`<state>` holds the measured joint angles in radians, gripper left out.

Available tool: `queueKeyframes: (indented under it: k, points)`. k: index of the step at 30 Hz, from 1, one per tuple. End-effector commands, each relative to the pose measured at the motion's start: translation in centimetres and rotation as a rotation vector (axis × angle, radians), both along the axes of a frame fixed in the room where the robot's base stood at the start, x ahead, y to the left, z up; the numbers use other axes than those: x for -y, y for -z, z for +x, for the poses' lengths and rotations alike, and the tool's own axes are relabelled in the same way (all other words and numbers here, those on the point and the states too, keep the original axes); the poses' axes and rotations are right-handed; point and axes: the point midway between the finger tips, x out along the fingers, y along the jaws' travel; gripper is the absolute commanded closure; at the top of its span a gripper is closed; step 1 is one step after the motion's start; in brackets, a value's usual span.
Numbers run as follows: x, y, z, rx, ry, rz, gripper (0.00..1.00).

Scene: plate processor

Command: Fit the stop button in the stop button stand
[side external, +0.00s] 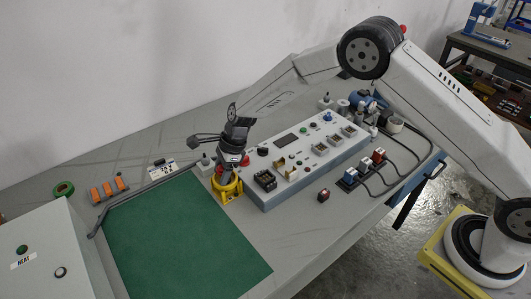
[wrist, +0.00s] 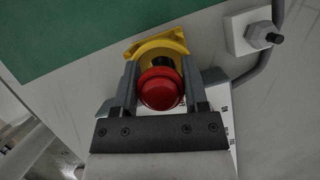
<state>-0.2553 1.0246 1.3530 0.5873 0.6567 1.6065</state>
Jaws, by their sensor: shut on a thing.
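The stop button (wrist: 161,90) has a round red head and a dark body, and sits between my gripper's two fingers in the wrist view. My gripper (wrist: 161,82) is shut on it. The yellow stop button stand (wrist: 152,46) shows just beyond the button. In the side external view my gripper (side external: 224,172) points down at the stand (side external: 227,190), which is on the table beside the green mat. A bit of red from the button (side external: 244,160) shows near the fingers. Whether the button is seated in the stand or just above it, I cannot tell.
The green mat (side external: 185,240) lies left of the stand. A grey control panel box (side external: 310,150) with buttons and sockets stands close on the right. A small white block with a dark knob (wrist: 255,36) is near the stand. Cabled plugs (side external: 350,175) lie farther right.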

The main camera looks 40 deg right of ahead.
Motion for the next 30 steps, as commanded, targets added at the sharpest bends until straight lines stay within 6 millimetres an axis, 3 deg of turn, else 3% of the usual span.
queueKeyframes:
  k: [4, 5, 8, 20, 30]
  points:
    - [0.0, 0.1, 0.0, -0.001, 0.000, -0.001, 1.00]
    - [0.0, 0.1, 0.0, -0.001, 0.000, -0.001, 0.37]
    - [0.0, 0.1, -0.1, -0.002, -0.001, -0.001, 0.05]
    - [0.1, -0.1, -0.1, -0.004, 0.000, -0.001, 0.02]
    - [1.1, -2.7, -0.3, 0.001, 0.000, 0.000, 0.02]
